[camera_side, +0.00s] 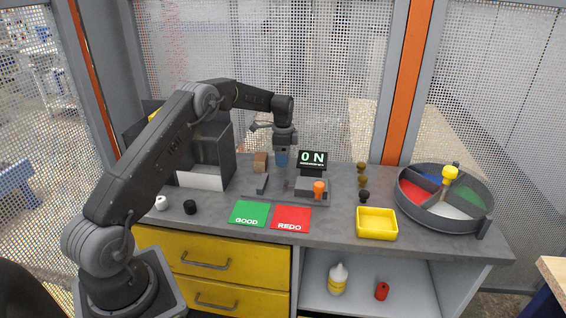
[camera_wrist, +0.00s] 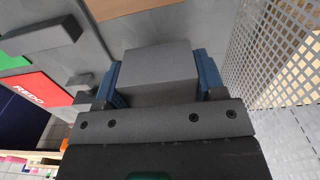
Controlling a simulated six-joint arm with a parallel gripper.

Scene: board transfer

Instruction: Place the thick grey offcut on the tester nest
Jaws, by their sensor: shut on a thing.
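In the wrist view the thick grey offcut (camera_wrist: 158,68) is a plain grey block between the two blue fingers of my gripper (camera_wrist: 160,82). My gripper is shut on it. In the side view my gripper (camera_side: 281,157) points down over the bench, just left of the tester display (camera_side: 312,158), which reads "0 N". The tester's grey base (camera_side: 308,184) has an orange knob (camera_side: 319,189) at its front. The nest is not clearly distinguishable in either view; the offcut is hard to make out in the side view.
Green GOOD (camera_side: 249,213) and red REDO (camera_side: 291,218) mats lie in front. A yellow tray (camera_side: 376,223) and a divided round bin (camera_side: 407,205) are at right. Mesh walls close the back.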

